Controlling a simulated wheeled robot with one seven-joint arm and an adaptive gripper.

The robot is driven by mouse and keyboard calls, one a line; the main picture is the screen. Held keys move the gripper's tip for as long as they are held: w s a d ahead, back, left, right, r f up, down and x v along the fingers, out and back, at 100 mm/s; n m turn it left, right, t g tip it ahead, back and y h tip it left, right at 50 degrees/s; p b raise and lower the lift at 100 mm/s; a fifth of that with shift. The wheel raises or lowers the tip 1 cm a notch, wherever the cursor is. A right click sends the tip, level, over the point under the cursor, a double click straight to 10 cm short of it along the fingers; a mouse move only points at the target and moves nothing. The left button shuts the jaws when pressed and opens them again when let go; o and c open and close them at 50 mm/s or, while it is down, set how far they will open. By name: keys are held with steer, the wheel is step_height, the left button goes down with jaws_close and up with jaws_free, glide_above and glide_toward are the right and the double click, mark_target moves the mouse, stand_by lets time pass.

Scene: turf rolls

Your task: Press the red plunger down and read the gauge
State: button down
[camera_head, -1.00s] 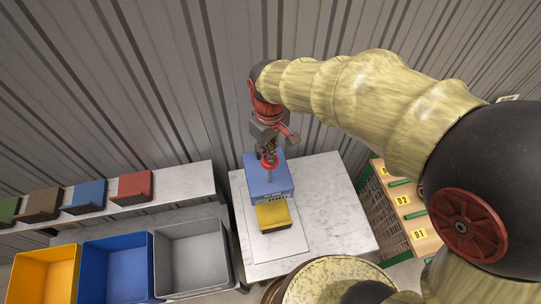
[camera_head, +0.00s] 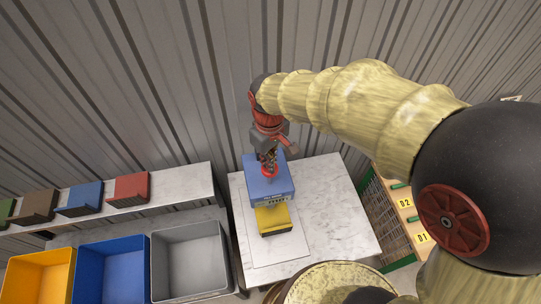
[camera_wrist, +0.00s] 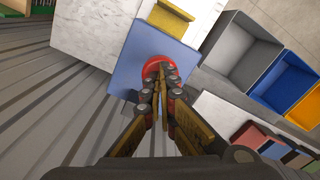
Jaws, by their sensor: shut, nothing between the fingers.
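A blue box (camera_head: 258,184) stands on the table, with a small marked panel on its front edge. A yellow piece (camera_head: 270,217) sticks out at its front; it also shows in the wrist view (camera_wrist: 170,18). The red plunger (camera_wrist: 150,69) is on top of the box, mostly covered by my fingers. My gripper (camera_head: 269,172) is shut and empty, pointing down over the plunger. In the wrist view its fingertips (camera_wrist: 161,72) overlap the red cap and look to be at it; contact cannot be told. No gauge reading is legible.
The white marble table (camera_head: 335,205) has free room to the right. Yellow (camera_head: 38,262), blue (camera_head: 113,245) and grey (camera_head: 190,232) bins stand at left, below a shelf (camera_head: 180,185) with several coloured holders. A rack with D1 and D2 labels (camera_head: 404,203) stands right.

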steer(key=shift+f+b, duration=0.85)
steer(key=shift+f, duration=0.8)
steer(key=shift+r, duration=0.1)
step_height(320, 180, up, 15)
steer(key=p, duration=1)
